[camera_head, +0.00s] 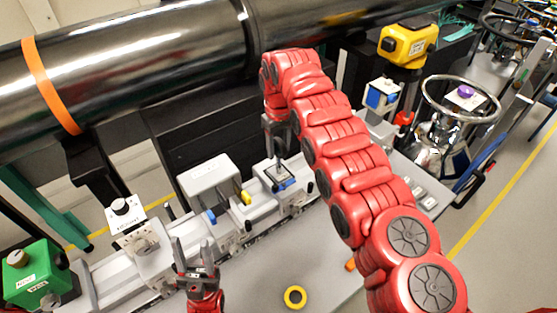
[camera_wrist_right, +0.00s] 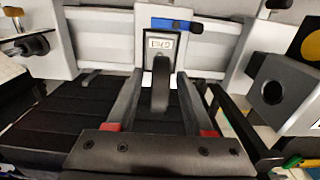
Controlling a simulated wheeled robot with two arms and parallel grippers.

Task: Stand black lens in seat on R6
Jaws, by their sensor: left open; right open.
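In the right wrist view a dark, narrow, rounded piece (camera_wrist_right: 160,84), which looks like the black lens seen edge-on, stands upright before a pale post with a small label (camera_wrist_right: 160,43) that I cannot read surely. My right gripper (camera_wrist_right: 157,108) is open, one finger on each side of the dark piece, with gaps showing. In the head view my right gripper (camera_head: 277,135) points down over a rail carriage with a blue part (camera_head: 285,185); the lens is hard to make out there. My left gripper (camera_head: 194,250) is open and empty, front left of the rail.
A green box (camera_head: 38,275), a white box with a black knob (camera_head: 130,215) and a white housing (camera_head: 208,182) line the rail. A large dark pipe (camera_head: 170,60) crosses behind. A yellow device (camera_head: 405,45) stands back right.

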